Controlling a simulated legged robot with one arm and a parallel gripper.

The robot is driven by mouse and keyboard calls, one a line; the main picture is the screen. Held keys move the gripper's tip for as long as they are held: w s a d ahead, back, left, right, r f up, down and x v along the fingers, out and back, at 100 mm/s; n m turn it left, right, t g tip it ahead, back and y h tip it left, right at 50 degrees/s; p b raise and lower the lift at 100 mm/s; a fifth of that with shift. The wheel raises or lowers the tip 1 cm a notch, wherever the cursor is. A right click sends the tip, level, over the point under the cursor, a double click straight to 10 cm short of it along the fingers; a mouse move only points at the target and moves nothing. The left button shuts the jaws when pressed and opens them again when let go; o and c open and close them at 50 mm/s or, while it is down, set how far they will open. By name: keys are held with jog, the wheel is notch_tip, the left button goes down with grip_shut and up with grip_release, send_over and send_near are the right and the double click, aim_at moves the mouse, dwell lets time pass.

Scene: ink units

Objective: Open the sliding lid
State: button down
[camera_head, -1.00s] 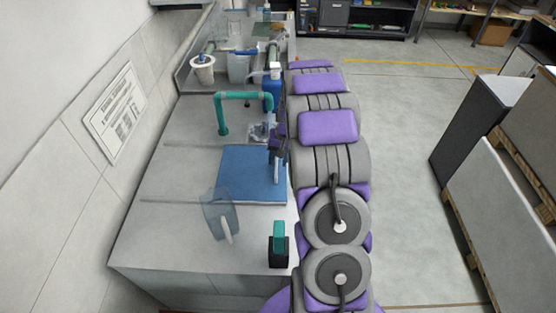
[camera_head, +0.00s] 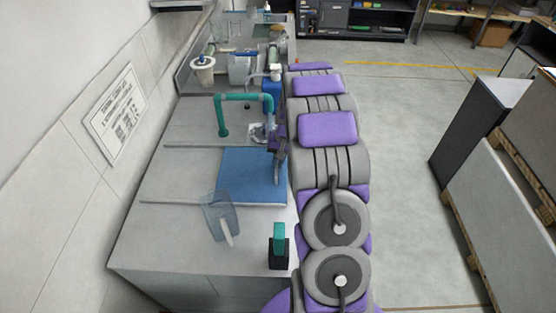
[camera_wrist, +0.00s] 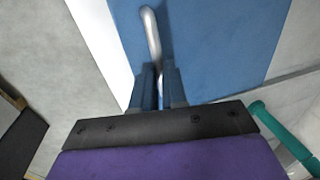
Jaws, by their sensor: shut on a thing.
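The sliding lid (camera_head: 245,178) is a flat blue panel on the light grey counter, left of my arm. It fills the upper middle of the wrist view (camera_wrist: 225,45). A curved silver-grey handle (camera_wrist: 150,35) stands on the lid near its edge. My gripper (camera_wrist: 158,88) is shut on the lower end of this handle, between its two dark blue fingers. In the head view, my gripper (camera_head: 279,157) is at the lid's right edge, partly hidden by my arm.
A teal bent pipe (camera_head: 243,97) stands just beyond the lid. A clear container (camera_head: 220,215) and a teal-and-black item (camera_head: 279,246) stand on the near counter. A white cup (camera_head: 202,68) is farther back. Open floor lies right of my arm.

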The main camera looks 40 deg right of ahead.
jog(key=p, duration=0.7)
send_over(228, 170)
jog(key=shift+w+a, duration=0.1)
jog(key=c, duration=1.2)
grip_release()
jog(key=shift+o, duration=0.2)
notch_tip(228, 170, up, 17)
jog(key=s+d+p, duration=0.2)
jog(key=shift+d, duration=0.4)
